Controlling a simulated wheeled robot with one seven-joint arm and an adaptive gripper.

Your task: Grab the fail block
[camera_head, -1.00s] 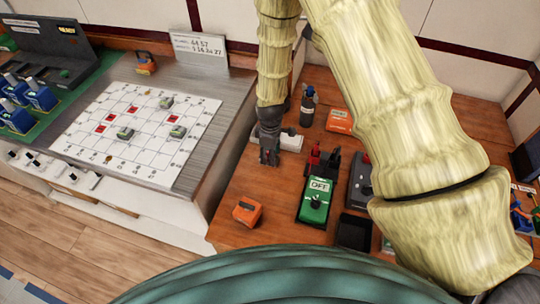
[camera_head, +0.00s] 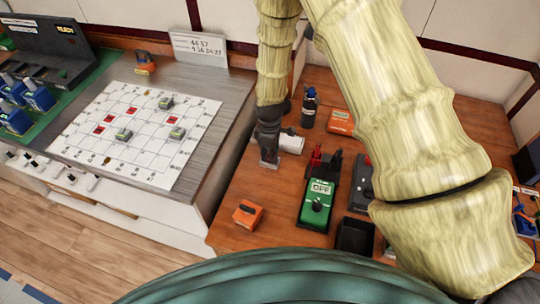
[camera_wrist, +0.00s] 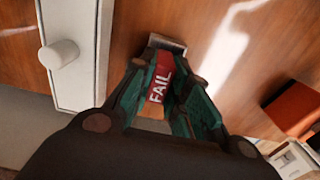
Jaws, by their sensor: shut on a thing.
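The fail block (camera_wrist: 158,86) shows in the wrist view as a red face with white "FAIL" lettering and a pale end. It sits between the two dark green finger pads of my gripper (camera_wrist: 160,90), which is shut on it. The block itself is hidden or too small to make out there. I cannot tell whether the block touches the table.
A white device with a knob (camera_wrist: 62,54) lies close beside my gripper. An orange block (camera_head: 247,214), a green OFF box (camera_head: 318,204), a dark bottle (camera_head: 309,108) and an orange box (camera_head: 340,122) stand on the table. A gridded white board (camera_head: 135,133) lies on the left bench.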

